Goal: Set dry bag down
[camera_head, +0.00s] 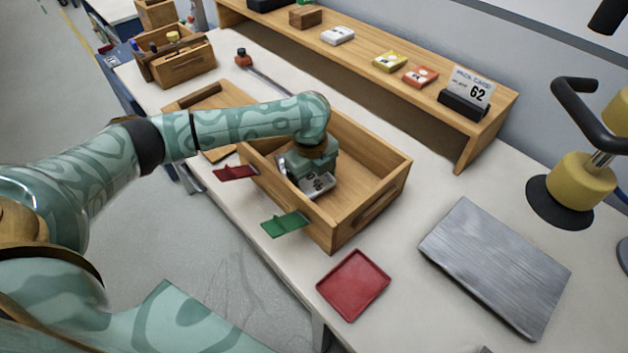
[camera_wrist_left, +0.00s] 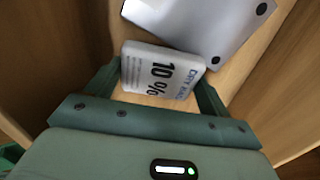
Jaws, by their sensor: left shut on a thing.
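The dry bag (camera_wrist_left: 160,72) is a small white packet with "10 %" printed on it. It lies between the two fingers of my left gripper (camera_wrist_left: 162,88), which is shut on it. In the head view my left gripper (camera_head: 312,178) reaches down inside an open wooden crate (camera_head: 374,188), and a pale printed face shows below it. A flat silver object with dark round feet (camera_wrist_left: 205,22) lies in the crate just beyond the bag. Whether the bag touches the crate floor I cannot tell. My right gripper is not in view.
Red (camera_head: 236,173) and green (camera_head: 285,224) tabs stick out at the crate's near side. A red tray (camera_head: 353,285) and a grey board (camera_head: 497,266) lie to the right. A wooden shelf (camera_head: 350,62) with small packets stands behind. White table shows between them.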

